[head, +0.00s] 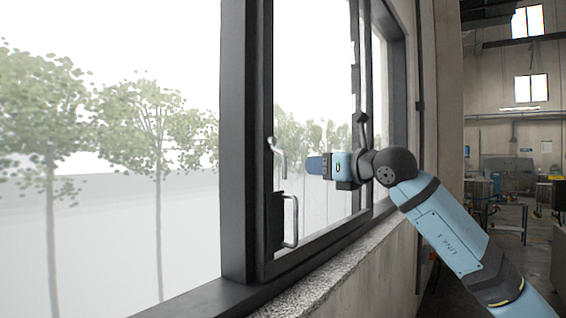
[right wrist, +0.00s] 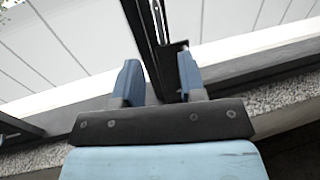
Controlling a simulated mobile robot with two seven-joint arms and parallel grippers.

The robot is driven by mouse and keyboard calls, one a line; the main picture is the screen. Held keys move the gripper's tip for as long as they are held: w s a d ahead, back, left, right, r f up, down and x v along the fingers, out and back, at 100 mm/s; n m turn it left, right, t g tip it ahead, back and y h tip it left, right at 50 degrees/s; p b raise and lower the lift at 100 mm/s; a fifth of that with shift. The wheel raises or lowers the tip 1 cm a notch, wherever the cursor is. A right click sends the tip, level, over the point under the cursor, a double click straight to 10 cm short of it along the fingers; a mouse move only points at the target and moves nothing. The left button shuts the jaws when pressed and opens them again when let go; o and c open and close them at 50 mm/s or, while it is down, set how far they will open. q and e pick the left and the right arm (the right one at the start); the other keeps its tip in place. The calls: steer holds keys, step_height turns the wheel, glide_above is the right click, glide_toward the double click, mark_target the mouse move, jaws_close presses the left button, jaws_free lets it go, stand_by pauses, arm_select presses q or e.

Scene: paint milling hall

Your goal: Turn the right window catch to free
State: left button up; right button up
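A silver bent catch (head: 278,156) sits on the dark stile of the window sash, above a silver pull handle (head: 291,222). A dark upright piece (head: 361,128) shows farther along the window, behind my right wrist; I cannot tell whether it is a second catch. My right gripper (head: 314,165) is in front of the glass, to the right of the silver catch and apart from it. In the right wrist view its two blue fingers (right wrist: 158,72) are spread apart, with a dark frame bar showing between and beyond them. No grip on anything is visible. My left gripper is out of view.
A speckled stone sill (head: 325,284) runs below the window frame (head: 232,150). The wall (head: 440,130) ends at the right, where the hall opens with benches and equipment (head: 480,195). Trees stand outside the glass.

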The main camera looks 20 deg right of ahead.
mark_target(286, 165)
steer(key=p+x, duration=0.3)
steer(key=x, duration=0.7)
steer(key=shift+r, duration=0.1)
steer(key=shift+w+a, duration=0.3)
steer(key=shift+w, duration=0.3)
jaws_close()
